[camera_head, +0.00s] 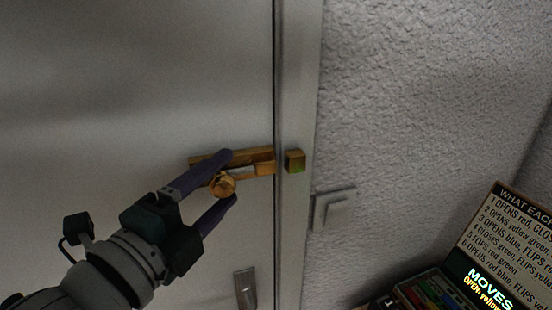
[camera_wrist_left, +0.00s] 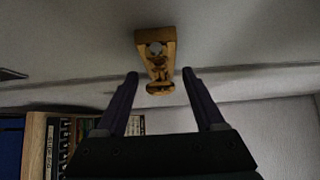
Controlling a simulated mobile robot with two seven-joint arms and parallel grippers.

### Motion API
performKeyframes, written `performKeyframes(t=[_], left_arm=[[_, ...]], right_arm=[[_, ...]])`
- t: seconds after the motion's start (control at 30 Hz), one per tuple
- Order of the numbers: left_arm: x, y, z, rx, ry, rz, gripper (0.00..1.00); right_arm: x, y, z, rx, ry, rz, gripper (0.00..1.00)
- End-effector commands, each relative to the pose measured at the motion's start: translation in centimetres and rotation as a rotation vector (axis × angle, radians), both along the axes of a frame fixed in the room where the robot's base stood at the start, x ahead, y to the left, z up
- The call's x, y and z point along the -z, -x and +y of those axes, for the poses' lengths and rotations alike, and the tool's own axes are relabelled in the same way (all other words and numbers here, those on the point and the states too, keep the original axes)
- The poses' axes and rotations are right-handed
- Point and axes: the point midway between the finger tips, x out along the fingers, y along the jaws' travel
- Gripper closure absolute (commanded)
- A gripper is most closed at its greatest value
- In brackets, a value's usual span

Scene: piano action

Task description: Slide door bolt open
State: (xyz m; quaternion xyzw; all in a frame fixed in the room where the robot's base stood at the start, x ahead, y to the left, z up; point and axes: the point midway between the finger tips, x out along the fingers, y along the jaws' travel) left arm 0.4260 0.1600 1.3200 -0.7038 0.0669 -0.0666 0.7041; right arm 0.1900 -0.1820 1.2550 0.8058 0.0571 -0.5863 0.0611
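A brass door bolt (camera_head: 264,161) is mounted level on the grey door (camera_head: 120,80), near its right edge. Its round knob (camera_head: 222,185) sticks out toward me at the left part of the bolt. A brass keeper (camera_head: 295,161) sits on the door frame, and I see no rod across the gap between bolt and keeper. My left gripper (camera_head: 232,178) is open, one finger above the knob and one below it. In the left wrist view the knob (camera_wrist_left: 160,88) shows between the spread fingertips (camera_wrist_left: 160,74), with space on both sides. My right gripper is not in view.
A metal door handle (camera_head: 245,288) is lower on the door. A light switch (camera_head: 332,207) is on the rough wall right of the frame. A lettered board (camera_head: 507,235) and a box with coloured parts (camera_head: 432,292) stand at the lower right.

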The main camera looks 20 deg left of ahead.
Motion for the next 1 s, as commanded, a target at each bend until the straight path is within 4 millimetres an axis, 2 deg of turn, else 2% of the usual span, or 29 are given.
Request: performKeyframes(t=[0.23,0.37,0.8,1.0], left_arm=[[0.0,0.0,-0.1,0.001,0.0,0.0,0.28],[0.2,0.8,0.1,0.001,0.0,0.001,0.28],[0.3,8.1,1.5,0.001,0.001,0.002,0.28],[0.1,9.6,1.8,0.001,0.0,0.0,0.28]], right_arm=[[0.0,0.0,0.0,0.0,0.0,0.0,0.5],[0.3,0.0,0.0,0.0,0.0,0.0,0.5],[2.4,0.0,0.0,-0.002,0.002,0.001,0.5],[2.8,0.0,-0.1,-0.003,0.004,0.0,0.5]])
